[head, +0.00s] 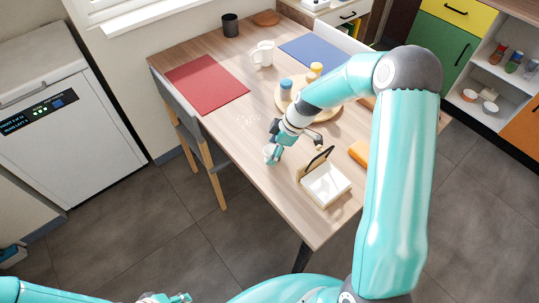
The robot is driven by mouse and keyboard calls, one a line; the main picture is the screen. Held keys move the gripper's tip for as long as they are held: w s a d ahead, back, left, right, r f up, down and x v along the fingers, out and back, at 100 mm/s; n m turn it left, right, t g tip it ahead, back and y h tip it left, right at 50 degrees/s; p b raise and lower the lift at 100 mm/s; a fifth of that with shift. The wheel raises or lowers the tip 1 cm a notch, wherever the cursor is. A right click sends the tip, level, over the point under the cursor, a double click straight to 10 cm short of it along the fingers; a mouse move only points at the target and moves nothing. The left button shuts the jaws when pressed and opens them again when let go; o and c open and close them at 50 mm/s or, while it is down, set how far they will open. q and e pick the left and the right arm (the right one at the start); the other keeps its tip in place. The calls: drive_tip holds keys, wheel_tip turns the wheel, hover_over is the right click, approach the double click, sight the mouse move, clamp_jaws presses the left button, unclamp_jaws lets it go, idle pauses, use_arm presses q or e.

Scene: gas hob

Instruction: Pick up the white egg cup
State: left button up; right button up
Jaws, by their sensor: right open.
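The white egg cup (268,150) stands on the wooden table (215,70), small and partly hidden by my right gripper. My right gripper (274,151) is open and low over the table, with its fingers right at the egg cup. I cannot tell whether they touch it. My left gripper (178,298) shows only in part at the bottom edge, away from the table, and its jaws are not clear.
A round wooden tray (284,101) holds small jars. A white mug (263,54), red mat (207,84) and blue mat (313,51) lie farther back.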

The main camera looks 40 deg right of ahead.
drive_tip(key=shift+x, duration=1.1)
drive_tip(key=c, duration=1.2)
